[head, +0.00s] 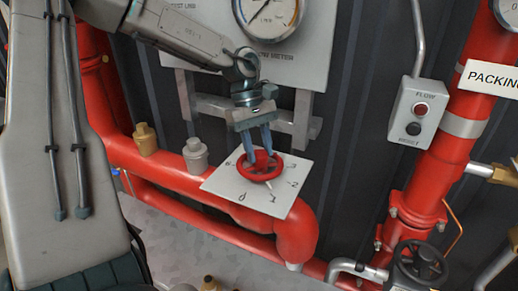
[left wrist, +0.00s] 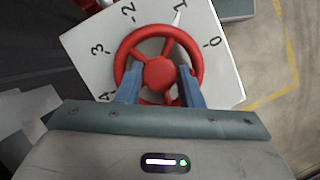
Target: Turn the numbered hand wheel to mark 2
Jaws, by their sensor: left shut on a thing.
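The red hand wheel (head: 262,175) sits on a white square dial plate (head: 222,183) with numbers around its edge. The wheel also shows in the left wrist view (left wrist: 159,38), where marks 0 to 4 can be read. Its white pointer (head: 269,186) points at about mark 1; the left wrist view shows the same pointer (left wrist: 177,18) close to the 1. My left gripper (head: 261,158) reaches down from above and is shut on the wheel, with its two blue fingers at opposite sides of the hub. My right gripper is not in view.
Red pipes (head: 165,160) run behind and below the dial plate. A round gauge (head: 268,15) hangs above. A grey switch box (head: 418,110) and a thick red pipe (head: 455,140) stand to the right. A dark valve wheel (head: 420,265) is at the bottom right.

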